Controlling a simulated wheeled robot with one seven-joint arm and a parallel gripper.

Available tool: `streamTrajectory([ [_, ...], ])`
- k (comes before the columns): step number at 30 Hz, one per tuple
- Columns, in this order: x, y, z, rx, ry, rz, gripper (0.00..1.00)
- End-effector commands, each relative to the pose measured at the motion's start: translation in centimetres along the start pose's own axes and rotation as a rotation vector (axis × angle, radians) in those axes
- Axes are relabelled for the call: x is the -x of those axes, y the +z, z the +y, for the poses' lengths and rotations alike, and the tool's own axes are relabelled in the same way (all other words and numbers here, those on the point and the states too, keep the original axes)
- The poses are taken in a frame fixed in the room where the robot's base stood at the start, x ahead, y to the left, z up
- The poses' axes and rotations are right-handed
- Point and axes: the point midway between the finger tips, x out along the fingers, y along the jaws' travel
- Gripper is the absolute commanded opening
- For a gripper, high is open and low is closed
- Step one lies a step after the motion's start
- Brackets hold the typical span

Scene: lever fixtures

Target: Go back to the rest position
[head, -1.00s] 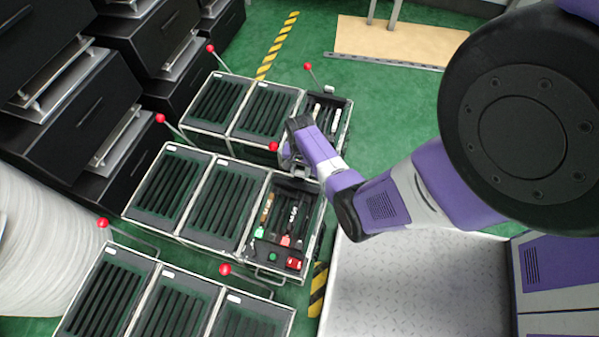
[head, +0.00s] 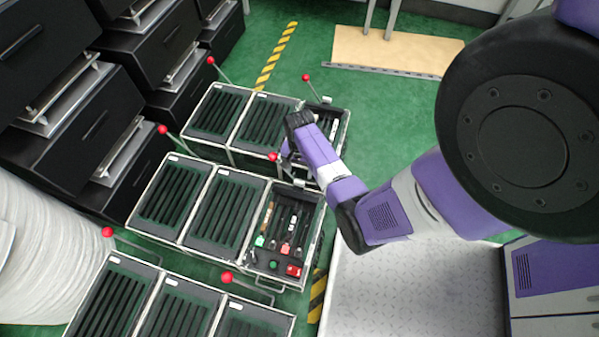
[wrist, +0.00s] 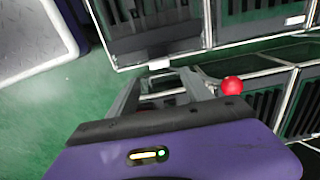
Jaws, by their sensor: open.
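My gripper (head: 288,160) hangs over the gap between the middle and far rows of black lever boxes, with my purple and grey forearm reaching in from the right. In the wrist view my gripper (wrist: 163,78) has its two grey fingers apart with nothing held between them. A red lever ball (head: 272,157) is just left of the gripper; it also shows in the wrist view (wrist: 232,86), close beside the right finger. Whether they touch I cannot tell.
The middle box row (head: 181,244) has an open panel (head: 292,231) with coloured parts. Other red-knobbed levers (head: 306,77) stand on the far row (head: 228,150). Black cabinets (head: 75,140) fill the left. Green floor (head: 395,120) is clear behind my arm.

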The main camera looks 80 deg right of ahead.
Motion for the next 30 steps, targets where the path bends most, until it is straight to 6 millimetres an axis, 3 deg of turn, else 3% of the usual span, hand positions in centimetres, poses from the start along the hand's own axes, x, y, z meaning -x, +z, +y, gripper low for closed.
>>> streamTrajectory([
  [4, 0.8, 0.0, 0.0, 0.0, 0.0, 0.0, 0.58],
  [23, 0.8, 0.0, 0.0, 0.01, -0.001, 0.001, 0.58],
  [26, 0.9, -1.0, -0.8, 0.047, -0.033, 0.042, 0.58],
  [30, 3.1, -4.6, -3.9, 0.12, -0.139, 0.189, 0.58],
])
